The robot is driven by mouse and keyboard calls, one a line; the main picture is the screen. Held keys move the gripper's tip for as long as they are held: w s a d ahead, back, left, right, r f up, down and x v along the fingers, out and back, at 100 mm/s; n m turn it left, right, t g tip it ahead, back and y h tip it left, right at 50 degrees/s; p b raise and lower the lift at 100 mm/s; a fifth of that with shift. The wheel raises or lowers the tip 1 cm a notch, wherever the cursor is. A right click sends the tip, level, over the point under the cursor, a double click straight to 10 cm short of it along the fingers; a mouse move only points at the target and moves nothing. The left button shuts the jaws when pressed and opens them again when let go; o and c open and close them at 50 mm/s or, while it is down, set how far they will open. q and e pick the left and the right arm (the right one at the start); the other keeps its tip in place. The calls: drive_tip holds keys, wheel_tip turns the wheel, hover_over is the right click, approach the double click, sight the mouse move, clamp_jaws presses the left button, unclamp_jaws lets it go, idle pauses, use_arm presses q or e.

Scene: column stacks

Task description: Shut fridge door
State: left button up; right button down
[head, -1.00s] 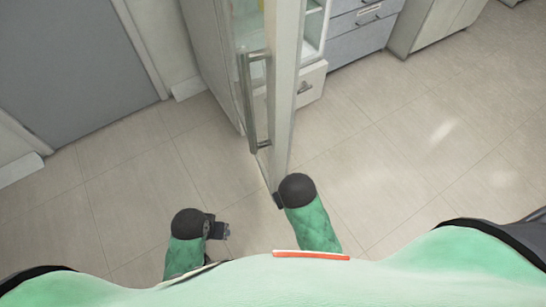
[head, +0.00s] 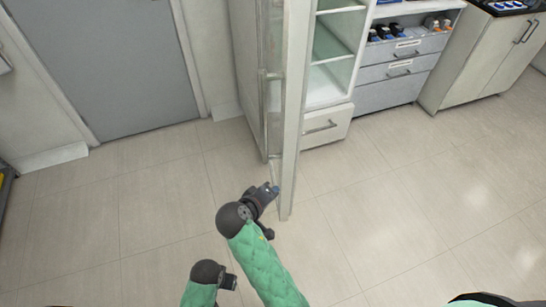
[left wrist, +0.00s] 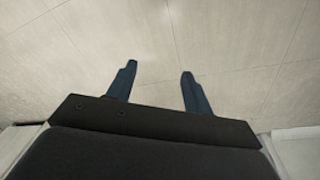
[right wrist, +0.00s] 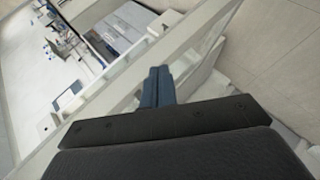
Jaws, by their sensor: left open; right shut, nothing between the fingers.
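The fridge door (head: 291,120) stands open, seen nearly edge-on in the head view, its near end pointing towards me. The open fridge (head: 335,78) shows its shelves to the right of the door. My right gripper (head: 272,188) is shut and empty, close to the left side of the door near its lower end; I cannot tell if it touches. In the right wrist view its shut fingers (right wrist: 157,85) overlap the pale door frame (right wrist: 108,88) and glass. My left gripper (head: 230,282) is low and left of the door; its fingers (left wrist: 155,82) are open and empty above the floor.
A grey door (head: 110,65) is in the wall at left. Grey drawers (head: 400,72) and a pale cabinet (head: 480,65) stand right of the fridge. The tiled floor (head: 410,190) is clear on both sides of the fridge door.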

drive_tip(key=a+r+n+t+h, duration=0.3)
drive_tip(key=a+r+t+h, duration=0.15)
drive_tip(key=r, duration=0.25)
use_arm(q)
drive_tip(key=s+a+f+p, duration=0.1)
drive_tip(key=s+f+p, duration=0.1)
drive_tip(key=f, duration=0.7)
drive_tip(key=s+a+f+p, duration=0.2)
drive_tip(key=f+p, duration=0.1)
drive_tip(key=f, duration=0.7)
drive_tip(key=shift+s+a+f+t, duration=0.15)
drive_tip(key=shift+a+f+t, duration=0.1)
drive_tip(key=shift+t, duration=0.05)
use_arm(e)
approach(281, 147)
drive_tip(key=shift+n+t+y, duration=0.25)
drive_tip(key=shift+n, duration=0.05)
drive_tip(key=x, duration=0.5)
drive_tip(key=shift+w+d+r, duration=0.1)
drive_tip(key=shift+d+r, duration=0.1)
drive_tip(key=shift+d, duration=0.2)
drive_tip(key=shift+d, duration=0.15)
